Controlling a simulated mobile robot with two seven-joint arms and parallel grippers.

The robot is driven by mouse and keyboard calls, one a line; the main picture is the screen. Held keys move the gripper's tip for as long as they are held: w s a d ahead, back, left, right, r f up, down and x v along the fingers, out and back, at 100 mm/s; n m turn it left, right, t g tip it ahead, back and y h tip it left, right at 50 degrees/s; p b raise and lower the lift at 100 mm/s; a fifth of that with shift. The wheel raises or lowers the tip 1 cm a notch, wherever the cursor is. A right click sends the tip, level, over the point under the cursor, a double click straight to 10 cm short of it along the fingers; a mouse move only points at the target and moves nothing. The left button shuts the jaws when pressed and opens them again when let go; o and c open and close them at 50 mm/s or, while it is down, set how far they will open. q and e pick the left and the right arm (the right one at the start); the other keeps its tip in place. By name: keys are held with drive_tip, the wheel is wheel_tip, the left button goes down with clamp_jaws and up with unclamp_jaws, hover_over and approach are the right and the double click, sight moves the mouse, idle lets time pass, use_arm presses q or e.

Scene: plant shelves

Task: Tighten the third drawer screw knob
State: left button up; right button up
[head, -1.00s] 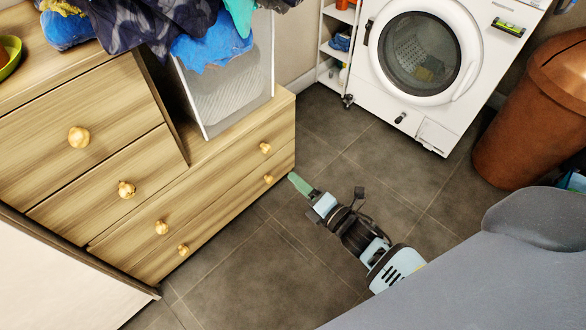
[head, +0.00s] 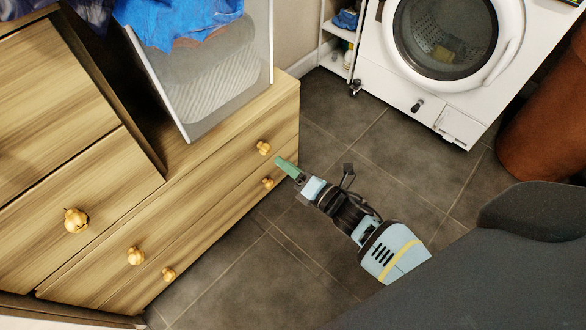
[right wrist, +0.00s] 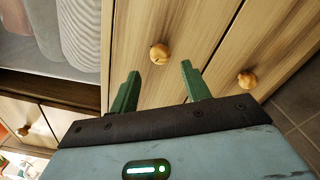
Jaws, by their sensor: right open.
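The wooden dresser (head: 205,205) fills the left of the head view, with pale turned screw knobs on its drawers. On the upper of the two wide low drawers, the right-hand knob (head: 264,148) lies just beyond my right gripper (head: 281,161). In the right wrist view this knob (right wrist: 159,53) shows ahead, between the open green fingertips (right wrist: 160,70) and apart from both. The lowest drawer's right-hand knob (head: 268,182) sits below it; it also shows in the right wrist view (right wrist: 247,78), outside the fingers. My left gripper is out of view.
A laundry basket (head: 205,95) with blue cloth stands on the dresser's low top. A washing machine (head: 425,105) and a small white shelf (head: 335,60) stand behind. A brown bin (head: 545,130) is at right. Tiled floor (head: 240,275) is clear before the drawers.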

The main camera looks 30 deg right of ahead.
sight(269, 152)
drive_tip(key=shift+b+x, duration=1.1)
drive_tip(key=shift+x, duration=1.65)
